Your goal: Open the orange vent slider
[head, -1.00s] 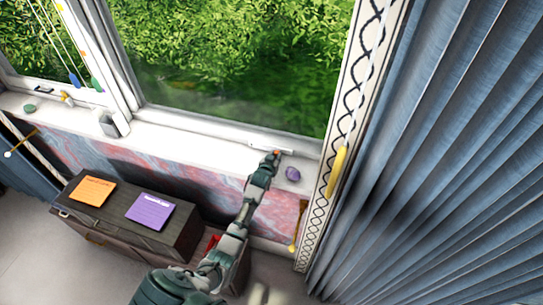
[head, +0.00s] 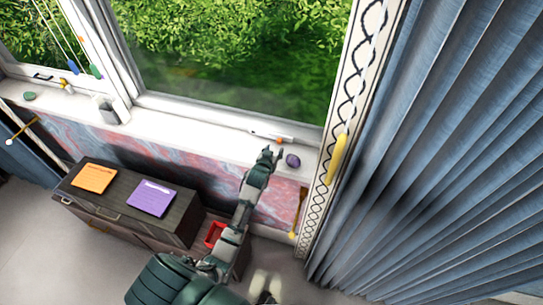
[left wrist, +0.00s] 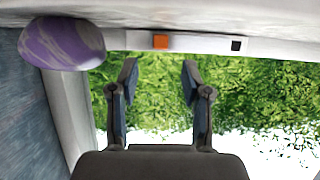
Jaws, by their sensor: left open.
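The orange slider (head: 279,141) sits on a white vent strip (head: 262,136) along the bottom of the window frame, towards the strip's right end. In the left wrist view the orange slider (left wrist: 160,41) is on the same strip (left wrist: 195,42), with a black square at the strip's other end. My left gripper (head: 270,153) is just in front of the strip, over the sill. In the left wrist view my left gripper (left wrist: 158,75) has its two fingers apart and nothing between them. The fingertips look clear of the slider. My right gripper is not identifiable.
A purple egg-shaped object (head: 292,160) stands on the sill close beside the left gripper; it also shows in the left wrist view (left wrist: 62,43). A yellow cord handle (head: 337,160) and blue curtain (head: 430,150) are to the right. A dark cabinet (head: 115,215) stands lower left.

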